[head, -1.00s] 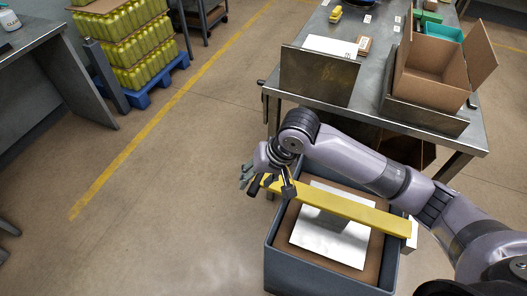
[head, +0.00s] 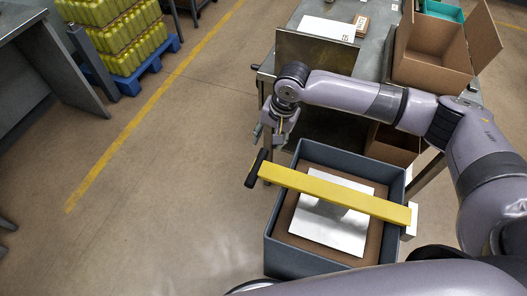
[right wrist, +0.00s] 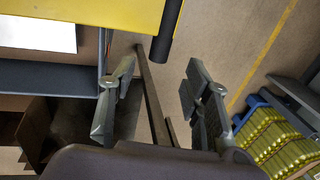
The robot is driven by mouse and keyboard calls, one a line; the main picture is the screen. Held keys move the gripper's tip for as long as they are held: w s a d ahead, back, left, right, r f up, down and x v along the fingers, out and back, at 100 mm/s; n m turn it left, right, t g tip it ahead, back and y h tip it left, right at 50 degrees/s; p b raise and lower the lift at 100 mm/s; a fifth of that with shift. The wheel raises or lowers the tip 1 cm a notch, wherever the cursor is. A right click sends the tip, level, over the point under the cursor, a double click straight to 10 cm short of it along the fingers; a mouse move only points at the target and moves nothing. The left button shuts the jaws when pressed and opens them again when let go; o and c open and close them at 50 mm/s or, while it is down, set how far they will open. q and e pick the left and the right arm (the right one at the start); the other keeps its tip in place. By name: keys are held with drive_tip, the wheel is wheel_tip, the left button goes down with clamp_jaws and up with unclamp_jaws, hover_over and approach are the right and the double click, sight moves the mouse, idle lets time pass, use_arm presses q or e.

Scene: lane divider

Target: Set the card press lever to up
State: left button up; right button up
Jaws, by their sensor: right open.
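The card press is a grey open box (head: 277,258) with a brown board and a white sheet (head: 330,225) in it. Its lever is a long yellow bar (head: 335,193) lying across the top of the box, with a black handle (head: 257,168) at its left end. My right gripper (head: 274,136) is open and empty, just beyond the handle and apart from it. In the right wrist view, the handle (right wrist: 168,38) shows ahead of the spread fingers (right wrist: 160,92), not between them. My left gripper is not in view.
A metal table (head: 295,48) stands behind the press, with an open cardboard box (head: 432,50) on it. A blue pallet of yellow-green bottles (head: 118,40) is at the upper left. The floor left of the press is clear.

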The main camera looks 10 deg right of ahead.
sight(264, 154)
drive_tip(key=x, duration=0.8)
drive_tip(key=shift+f, duration=0.2)
clamp_jaws()
idle(0.5)
